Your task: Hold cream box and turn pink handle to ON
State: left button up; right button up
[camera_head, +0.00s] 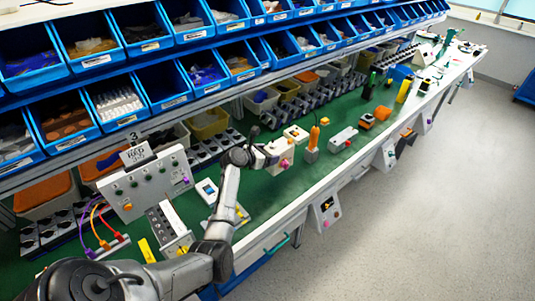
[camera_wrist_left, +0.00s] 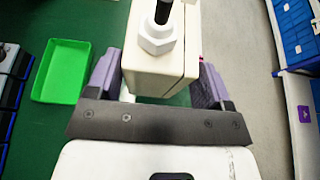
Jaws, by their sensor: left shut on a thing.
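The cream box (camera_head: 279,149) stands over the green bench top, with the pink handle (camera_head: 285,163) on its side facing the aisle. My left gripper (camera_head: 264,157) reaches it from the left and is shut on the box. In the left wrist view the cream box (camera_wrist_left: 158,82) sits between the two purple-grey fingers, with a white nut and black stem on its top. Only a sliver of pink shows at its right edge there, so I cannot read the handle's setting. My right gripper is not in view.
An orange-handled tool in a grey stand (camera_head: 312,145) is just right of the box. A white control panel (camera_head: 146,187) stands left of my arm. Blue bins (camera_head: 152,45) line the shelves behind. A green tray (camera_wrist_left: 62,70) lies left of the box in the wrist view.

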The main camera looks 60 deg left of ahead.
pick_arm(q)
jog(key=b, duration=0.2)
send_over(268, 170)
jog(key=shift+f, duration=2.2)
jog(key=shift+s+d+f+b, duration=0.15)
jog(key=shift+f+b, duration=0.65)
jog(key=shift+f, duration=1.65)
jog(key=shift+f, duration=0.4)
jog(key=o, duration=1.1)
jog(key=shift+o, duration=0.7)
jog(key=shift+s, duration=0.15)
